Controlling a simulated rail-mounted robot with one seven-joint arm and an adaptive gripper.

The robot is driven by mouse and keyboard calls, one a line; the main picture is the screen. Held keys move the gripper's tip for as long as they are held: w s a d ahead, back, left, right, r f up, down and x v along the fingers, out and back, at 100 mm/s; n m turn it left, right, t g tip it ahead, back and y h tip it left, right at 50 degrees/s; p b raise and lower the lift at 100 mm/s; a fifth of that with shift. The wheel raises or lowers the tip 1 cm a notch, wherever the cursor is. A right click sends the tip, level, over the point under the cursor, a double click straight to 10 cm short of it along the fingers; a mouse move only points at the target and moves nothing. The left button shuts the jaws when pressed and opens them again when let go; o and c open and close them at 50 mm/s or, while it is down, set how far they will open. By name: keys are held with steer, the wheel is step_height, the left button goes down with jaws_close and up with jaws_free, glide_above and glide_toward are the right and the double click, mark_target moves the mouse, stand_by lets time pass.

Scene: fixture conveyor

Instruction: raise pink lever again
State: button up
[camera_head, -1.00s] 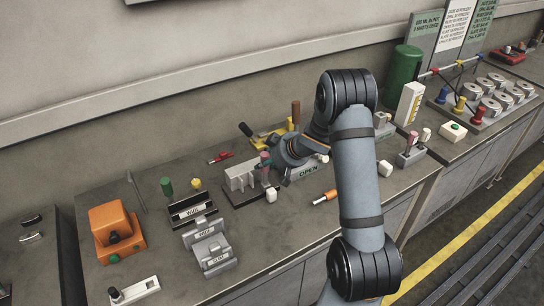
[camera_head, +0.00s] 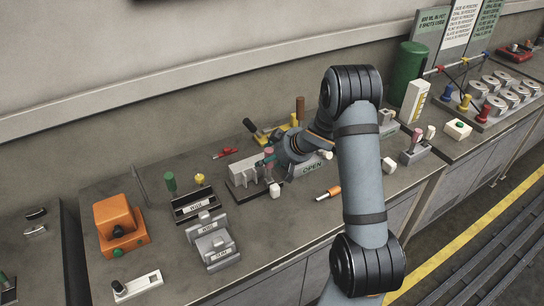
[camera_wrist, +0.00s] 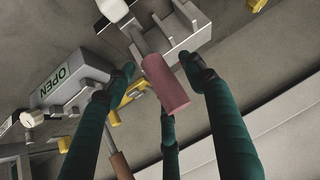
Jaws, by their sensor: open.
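The pink lever (camera_head: 268,153) stands on a grey slotted fixture (camera_head: 247,171) on the bench; its lower part is partly hidden by my fingers in the head view. In the wrist view the pink lever grip (camera_wrist: 166,84) lies between my teal fingers, with a grey stem running up to the fixture (camera_wrist: 181,32). My gripper (camera_head: 270,161) is at the lever. In the wrist view my gripper (camera_wrist: 161,84) is open, with fingers on both sides of the grip and one below. I cannot tell whether any finger touches it.
The OPEN sign block (camera_head: 313,168) is close on the right of the fixture.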

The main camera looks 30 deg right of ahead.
steer(key=v, duration=1.2)
steer(key=x, duration=1.2)
steer(key=shift+f, duration=0.1)
steer(key=shift+d+f+b, duration=0.1)
steer(key=shift+f+b, duration=0.05)
steer(key=shift+b, duration=0.25)
steer(key=shift+s+r, duration=0.1)
steer(key=shift+r, duration=0.15)
steer(key=shift+r, duration=0.1)
